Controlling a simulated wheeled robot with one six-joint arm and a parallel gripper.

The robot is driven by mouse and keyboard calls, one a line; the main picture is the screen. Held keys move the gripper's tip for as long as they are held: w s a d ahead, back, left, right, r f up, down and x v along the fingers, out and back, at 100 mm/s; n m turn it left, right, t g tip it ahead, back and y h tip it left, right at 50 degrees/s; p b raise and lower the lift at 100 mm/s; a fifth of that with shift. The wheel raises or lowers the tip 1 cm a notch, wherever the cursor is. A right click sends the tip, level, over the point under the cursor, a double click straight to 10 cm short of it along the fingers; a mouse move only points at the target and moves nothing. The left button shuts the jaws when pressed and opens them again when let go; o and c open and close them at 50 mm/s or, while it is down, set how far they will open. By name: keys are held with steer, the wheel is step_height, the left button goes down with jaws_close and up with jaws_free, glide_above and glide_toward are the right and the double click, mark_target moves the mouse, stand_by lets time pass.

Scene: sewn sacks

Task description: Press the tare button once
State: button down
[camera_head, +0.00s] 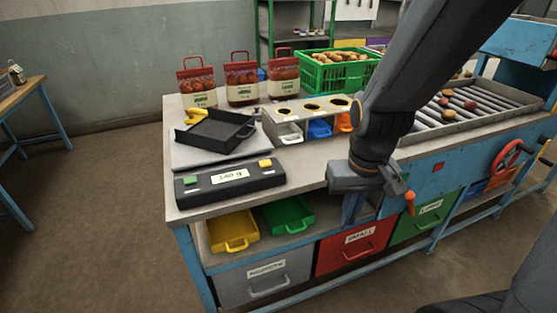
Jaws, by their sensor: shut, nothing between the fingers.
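The scale's dark console (230,185) lies along the front left of the bench top. It has a lit display (230,177) whose reading is too small to be sure of. A green button (190,180) is at its left end and a yellow button (265,163) at its right end. No label shows which one is tare. Behind it is the light scale platform (190,158) with a black tray (214,132) on it. My gripper (392,183) is shut and empty, by the bench's front edge, right of the console and apart from it.
Yellow pieces (192,116) lie by the tray. A holed sorting box (305,115), red sacks (242,80) and a green crate (338,72) stand behind. A roller conveyor (470,108) is at the right. Yellow (233,230) and green (287,214) bins sit below. Space above the console looks clear.

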step_height(320, 180, up, 12)
steer(key=m+t+y+p, duration=0.4)
steer(key=m+y+p, duration=0.3)
steer(key=m, duration=2.8)
glide_above(269, 164)
steer(key=shift+f, duration=0.1)
step_height(269, 164, down, 9)
steer(key=b, duration=0.8)
steer(key=shift+b, duration=0.3)
